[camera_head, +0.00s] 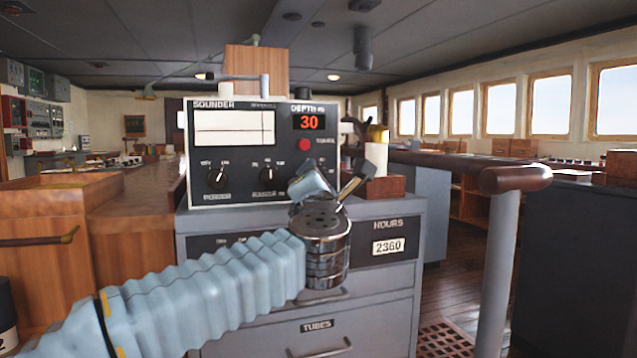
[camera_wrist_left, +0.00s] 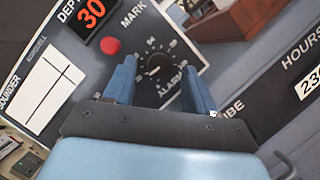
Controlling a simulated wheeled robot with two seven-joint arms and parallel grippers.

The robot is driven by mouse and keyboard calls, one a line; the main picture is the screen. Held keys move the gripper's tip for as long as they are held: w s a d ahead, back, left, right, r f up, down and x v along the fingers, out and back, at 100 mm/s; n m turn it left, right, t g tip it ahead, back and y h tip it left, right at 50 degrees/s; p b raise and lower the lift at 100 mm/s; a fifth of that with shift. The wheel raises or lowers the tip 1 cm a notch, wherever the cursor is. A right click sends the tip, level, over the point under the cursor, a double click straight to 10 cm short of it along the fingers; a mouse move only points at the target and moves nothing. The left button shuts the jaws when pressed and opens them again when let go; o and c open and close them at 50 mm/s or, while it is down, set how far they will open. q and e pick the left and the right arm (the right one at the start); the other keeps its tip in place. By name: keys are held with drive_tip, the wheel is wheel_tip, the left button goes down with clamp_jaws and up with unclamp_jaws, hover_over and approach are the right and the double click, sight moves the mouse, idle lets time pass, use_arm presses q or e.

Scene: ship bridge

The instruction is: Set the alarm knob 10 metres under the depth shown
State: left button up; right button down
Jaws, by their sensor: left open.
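The sounder panel (camera_head: 233,160) stands on a grey cabinet, and its red depth display (camera_head: 309,122) reads 30. The alarm knob (camera_wrist_left: 157,66) is black, with a dial of marks around it and the word ALARM below, in the left wrist view. I cannot read its setting. In the head view it is hidden behind my left gripper. My left gripper (camera_head: 333,185) is open in front of the panel's lower right. In the left wrist view its two blue fingers (camera_wrist_left: 160,72) flank the knob, with no clear contact. My right gripper is out of view.
A red button (camera_head: 305,144) labelled MARK sits under the display. Two other black knobs (camera_head: 217,178) (camera_head: 268,176) are left of my gripper. A wooden box (camera_head: 375,186) stands right of the panel. A wooden rail (camera_head: 500,178) runs further right.

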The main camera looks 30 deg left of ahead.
use_arm(q)
drive_tip(key=b+v, duration=0.1)
drive_tip(key=v, duration=1.2)
